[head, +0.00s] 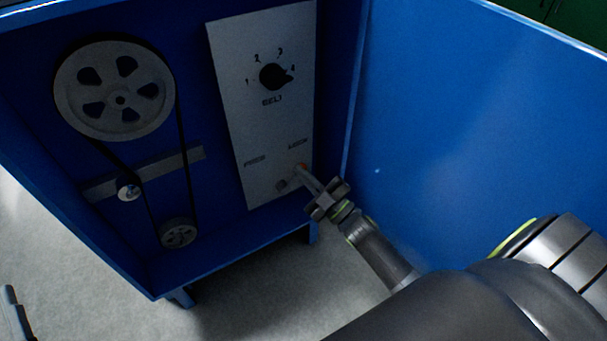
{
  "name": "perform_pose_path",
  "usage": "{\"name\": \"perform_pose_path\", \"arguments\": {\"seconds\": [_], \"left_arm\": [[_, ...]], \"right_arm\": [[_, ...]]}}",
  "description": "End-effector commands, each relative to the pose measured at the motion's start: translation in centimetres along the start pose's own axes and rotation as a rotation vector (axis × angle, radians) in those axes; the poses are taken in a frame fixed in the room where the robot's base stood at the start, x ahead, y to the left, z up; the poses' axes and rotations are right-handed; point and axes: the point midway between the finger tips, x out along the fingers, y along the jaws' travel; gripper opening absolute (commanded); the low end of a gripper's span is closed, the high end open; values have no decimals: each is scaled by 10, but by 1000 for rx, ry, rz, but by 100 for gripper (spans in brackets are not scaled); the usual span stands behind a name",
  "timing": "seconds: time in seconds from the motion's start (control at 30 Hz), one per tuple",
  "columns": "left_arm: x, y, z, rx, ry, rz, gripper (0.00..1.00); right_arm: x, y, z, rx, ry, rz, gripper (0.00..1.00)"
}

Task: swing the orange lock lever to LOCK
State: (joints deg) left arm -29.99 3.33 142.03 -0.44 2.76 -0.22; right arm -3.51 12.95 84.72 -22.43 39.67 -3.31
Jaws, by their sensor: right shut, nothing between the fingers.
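The white panel (229,110) carries a FREE label at its lower left and a LOCK label (298,143) at its lower right. A small orange patch of the lock lever (301,166) shows just below the LOCK label. The rest of the lever is mostly hidden by my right gripper (298,177), so I cannot tell its exact angle. The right gripper is shut with nothing between its fingers, its tip at the lever, and I cannot tell whether they touch. A grey part at the lower left edge looks like my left gripper (14,310); its jaws are unclear.
A black dial (274,76) with numbered positions sits higher on the panel. A large pulley (120,100), a small idler (129,189) and a lower pulley (178,233) carry a belt on the left. A blue side wall (450,130) stands close on the right.

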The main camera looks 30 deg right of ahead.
Motion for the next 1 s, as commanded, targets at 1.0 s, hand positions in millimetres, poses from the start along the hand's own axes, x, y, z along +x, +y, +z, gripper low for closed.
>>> {"name": "perform_pose_path", "arguments": {"seconds": [1.0], "left_arm": [[-47,4,101,-103,-637,10,64]], "right_arm": [[8,12,-13,-1,-1,-1,0]]}}
